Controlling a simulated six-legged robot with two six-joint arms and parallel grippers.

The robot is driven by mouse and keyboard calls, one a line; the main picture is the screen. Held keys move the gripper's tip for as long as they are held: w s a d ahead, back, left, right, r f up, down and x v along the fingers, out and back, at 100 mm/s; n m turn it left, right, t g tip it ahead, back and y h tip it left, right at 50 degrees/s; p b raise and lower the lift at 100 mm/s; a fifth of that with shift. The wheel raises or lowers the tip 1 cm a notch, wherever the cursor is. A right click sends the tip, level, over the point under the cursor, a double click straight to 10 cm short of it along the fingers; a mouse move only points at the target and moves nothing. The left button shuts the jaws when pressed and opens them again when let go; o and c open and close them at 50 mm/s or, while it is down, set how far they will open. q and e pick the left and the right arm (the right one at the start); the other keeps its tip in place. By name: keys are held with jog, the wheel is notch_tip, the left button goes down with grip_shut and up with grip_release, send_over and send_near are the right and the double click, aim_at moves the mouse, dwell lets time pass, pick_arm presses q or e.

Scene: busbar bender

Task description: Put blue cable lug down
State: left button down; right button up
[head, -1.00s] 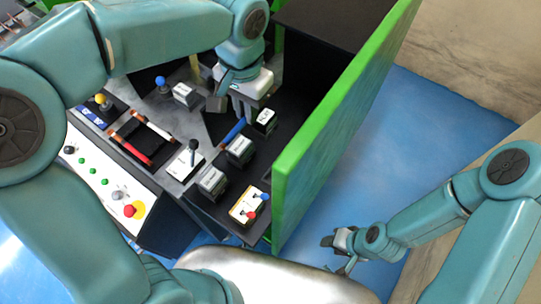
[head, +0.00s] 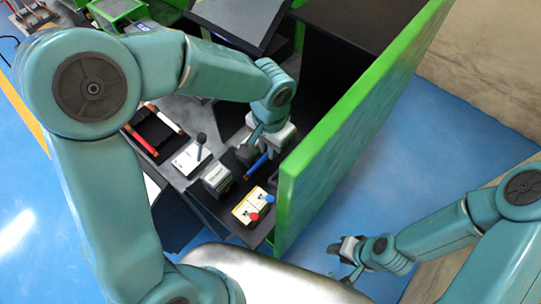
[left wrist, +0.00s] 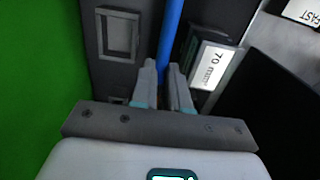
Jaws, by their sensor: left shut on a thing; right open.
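The blue cable lug (head: 257,164) shows in the head view as a short blue rod at my left gripper (head: 250,154), over the dark shelf near the green panel. In the left wrist view the blue rod (left wrist: 171,30) runs up from between the fingers of my left gripper (left wrist: 163,75), which is shut on it. Its lower end is hidden by the fingers. I cannot tell whether it touches the shelf. My right gripper (head: 345,256) is open and empty, far to the right over the blue floor.
A block labelled "70 mm" (left wrist: 211,66) stands close right of the fingers; a grey rectangular frame (left wrist: 118,36) lies left. A tall green panel (head: 345,140) walls the right side. A box with red and blue knobs (head: 250,208) and a lever plate (head: 193,157) are nearby.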

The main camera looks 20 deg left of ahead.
aim_at(270, 164)
pick_arm(q)
jog(key=shift+w+f, duration=0.1)
jog(key=shift+f, duration=2.3)
jog(key=shift+f+b, duration=0.2)
jog(key=shift+b, duration=0.25)
jog(key=c, duration=1.4)
grip_release()
jog(key=shift+r, duration=0.1)
